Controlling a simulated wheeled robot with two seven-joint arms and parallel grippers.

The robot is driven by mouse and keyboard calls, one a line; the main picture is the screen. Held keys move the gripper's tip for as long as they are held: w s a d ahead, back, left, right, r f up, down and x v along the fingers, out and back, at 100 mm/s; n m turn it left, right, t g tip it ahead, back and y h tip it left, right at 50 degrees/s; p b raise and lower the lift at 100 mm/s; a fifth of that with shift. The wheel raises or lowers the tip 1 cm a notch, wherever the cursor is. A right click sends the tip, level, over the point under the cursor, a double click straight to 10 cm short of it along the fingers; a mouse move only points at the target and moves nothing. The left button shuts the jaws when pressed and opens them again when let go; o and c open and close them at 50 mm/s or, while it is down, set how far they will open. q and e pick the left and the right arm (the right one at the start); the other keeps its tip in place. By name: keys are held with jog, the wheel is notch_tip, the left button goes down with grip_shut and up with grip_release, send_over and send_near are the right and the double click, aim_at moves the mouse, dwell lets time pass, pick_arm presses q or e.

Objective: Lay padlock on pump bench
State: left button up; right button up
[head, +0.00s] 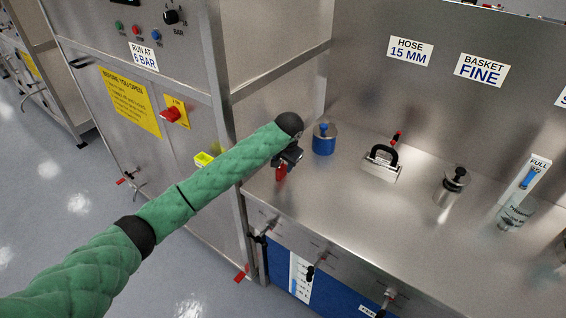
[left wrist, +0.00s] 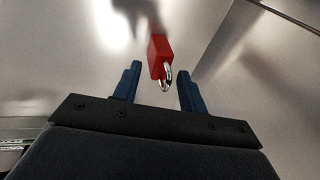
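The red padlock (head: 281,173) shows just below my left gripper (head: 287,158), over the left end of the steel bench top (head: 335,200). In the left wrist view the padlock (left wrist: 160,55) has its silver shackle toward my left gripper (left wrist: 158,80). The two blue fingers stand apart, with a gap on each side of the padlock, so the gripper is open. Most of the padlock lies beyond the fingertips. I cannot tell whether it touches the bench. My right gripper is in neither view.
A steel cabinet (head: 190,60) rises at the left. The bench's front middle is clear.

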pick_arm(q)
jog(key=shift+r, duration=0.2)
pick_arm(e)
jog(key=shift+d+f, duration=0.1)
pick_arm(q)
jog(key=shift+s+d+r+b, duration=0.1)
jog(key=shift+r+b, duration=0.15)
jog(key=shift+b, duration=0.05)
jog(key=a+b+v, duration=0.1)
jog(key=b+v, duration=0.2)
jog(key=v, duration=0.8)
jog(key=shift+d+r+b, duration=0.15)
jog(key=shift+d+b, duration=0.25)
jog(key=shift+d, duration=0.1)
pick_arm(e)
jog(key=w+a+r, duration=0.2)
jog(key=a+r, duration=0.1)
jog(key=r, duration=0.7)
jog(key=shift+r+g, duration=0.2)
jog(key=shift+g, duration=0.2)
pick_arm(q)
jog(key=shift+s, duration=0.15)
